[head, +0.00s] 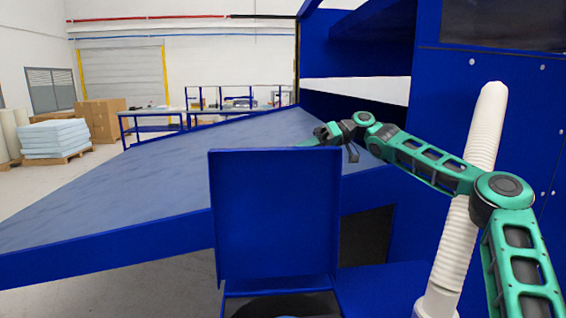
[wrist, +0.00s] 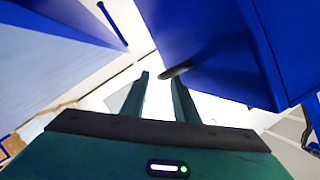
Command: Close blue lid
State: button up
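The blue lid (head: 275,212) stands upright and open in the middle of the head view, at the front of the blue machine. My gripper (head: 328,142) is just above the lid's top right corner in the picture and looks to be on its far side. In the wrist view my gripper (wrist: 160,82) has its two fingers apart with nothing between them. A large blue panel (wrist: 215,45) fills the upper right there, close to the right finger. I cannot tell whether it is the lid, or whether they touch. The lid's far face is hidden in the head view.
A long grey-blue table surface (head: 150,175) stretches behind and left of the lid. A tall blue cabinet (head: 480,70) stands at the right. A white ribbed hose (head: 485,125) rises near my arm. Foam sheets (head: 55,139) and cardboard boxes (head: 100,112) stand far left.

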jog(key=shift+x, duration=1.1)
grip_shut()
jog(key=shift+s, duration=0.1)
